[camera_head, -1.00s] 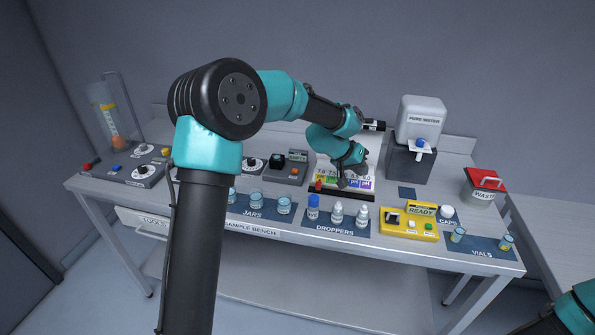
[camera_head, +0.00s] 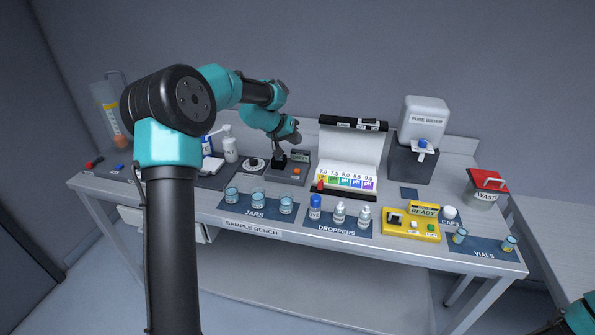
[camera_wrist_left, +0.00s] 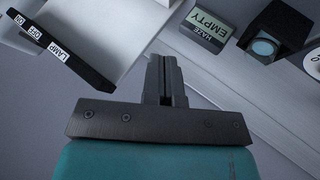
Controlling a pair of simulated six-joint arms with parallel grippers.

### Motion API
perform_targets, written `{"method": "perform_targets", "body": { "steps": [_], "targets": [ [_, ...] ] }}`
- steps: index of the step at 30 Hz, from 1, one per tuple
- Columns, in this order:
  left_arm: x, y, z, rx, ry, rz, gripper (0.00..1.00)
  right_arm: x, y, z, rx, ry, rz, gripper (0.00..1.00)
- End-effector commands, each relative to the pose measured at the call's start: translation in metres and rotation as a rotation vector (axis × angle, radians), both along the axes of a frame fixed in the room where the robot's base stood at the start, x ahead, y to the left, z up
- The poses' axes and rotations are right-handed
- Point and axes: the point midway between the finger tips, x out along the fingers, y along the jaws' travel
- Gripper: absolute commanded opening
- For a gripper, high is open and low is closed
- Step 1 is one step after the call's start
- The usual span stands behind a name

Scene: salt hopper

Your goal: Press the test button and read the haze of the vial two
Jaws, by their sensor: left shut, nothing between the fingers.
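The haze meter (camera_head: 283,177) is a grey box at the back of the bench, with an orange button (camera_head: 297,171) and a small display (camera_head: 299,156). In the left wrist view the display (camera_wrist_left: 204,25) reads HAZE EMPTY, beside a black well with a pale round opening (camera_wrist_left: 264,47). My right gripper is out of view.
A pH chart stand (camera_head: 347,182) is right of the meter. Jars (camera_head: 258,202) and droppers (camera_head: 339,213) stand in front. A yellow READY device (camera_head: 410,228), a pure-water tank (camera_head: 421,120) and a waste bin (camera_head: 482,190) are to the right.

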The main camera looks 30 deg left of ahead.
Motion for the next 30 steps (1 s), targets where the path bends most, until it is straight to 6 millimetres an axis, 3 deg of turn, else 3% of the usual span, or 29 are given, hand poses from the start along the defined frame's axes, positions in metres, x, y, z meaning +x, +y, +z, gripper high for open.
{"method": "perform_targets", "body": {
  "steps": [11, 30],
  "targets": [
    [0.0, -0.001, -0.01, -0.002, 0.003, -0.001, 0.0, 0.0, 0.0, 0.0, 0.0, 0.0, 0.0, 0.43],
    [0.0, -0.001, -0.078, -0.001, 0.003, 0.0, 0.0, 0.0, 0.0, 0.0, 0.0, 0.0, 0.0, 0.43]
  ]
}}
